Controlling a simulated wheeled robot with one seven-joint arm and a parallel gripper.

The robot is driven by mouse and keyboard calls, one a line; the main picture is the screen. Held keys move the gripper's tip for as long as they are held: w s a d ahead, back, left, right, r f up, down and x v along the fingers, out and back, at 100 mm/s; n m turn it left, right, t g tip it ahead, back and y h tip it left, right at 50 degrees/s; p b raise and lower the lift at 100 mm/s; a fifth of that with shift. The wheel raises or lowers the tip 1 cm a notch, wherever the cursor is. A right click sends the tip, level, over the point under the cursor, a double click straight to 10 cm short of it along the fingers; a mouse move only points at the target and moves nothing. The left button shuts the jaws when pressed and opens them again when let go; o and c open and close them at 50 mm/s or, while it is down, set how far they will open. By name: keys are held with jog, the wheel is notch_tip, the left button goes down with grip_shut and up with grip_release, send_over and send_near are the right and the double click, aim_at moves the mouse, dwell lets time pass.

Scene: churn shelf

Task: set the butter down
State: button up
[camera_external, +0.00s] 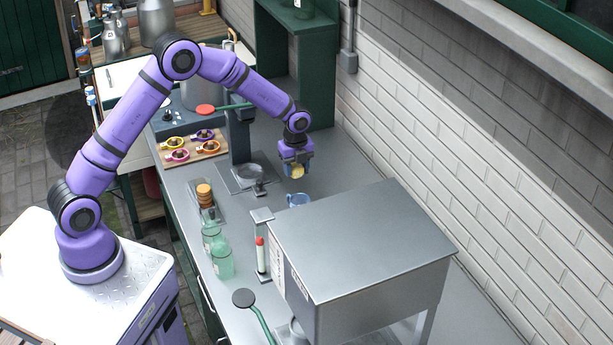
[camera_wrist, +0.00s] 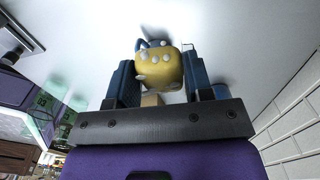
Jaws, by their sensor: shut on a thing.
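The butter (camera_wrist: 160,70) is a yellow lump with pale spots, seen between the two dark blue fingers in the wrist view. It also shows as a small yellow piece (camera_external: 297,172) in the external view. My gripper (camera_external: 296,166) points down, shut on the butter, and holds it over the grey counter near the brick wall. A small blue cup-like thing (camera_external: 298,199) stands on the counter just below and in front of the gripper. A bit of blue shows behind the butter in the wrist view, mostly hidden.
A large metal box (camera_external: 360,235) stands close at the right front. A dark press-like stand (camera_external: 238,135) is on the left, with a wooden board (camera_external: 194,150) of coloured cups beyond it. Green glass bottles (camera_external: 222,258) line the counter's left edge. The counter toward the wall looks clear.

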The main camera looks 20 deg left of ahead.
send_over(323, 186)
notch_tip(323, 186, down, 10)
jog(key=shift+w+r, duration=0.1)
dwell(0.5)
jog(key=o, duration=0.9)
notch_tip(323, 186, up, 12)
dwell(0.6)
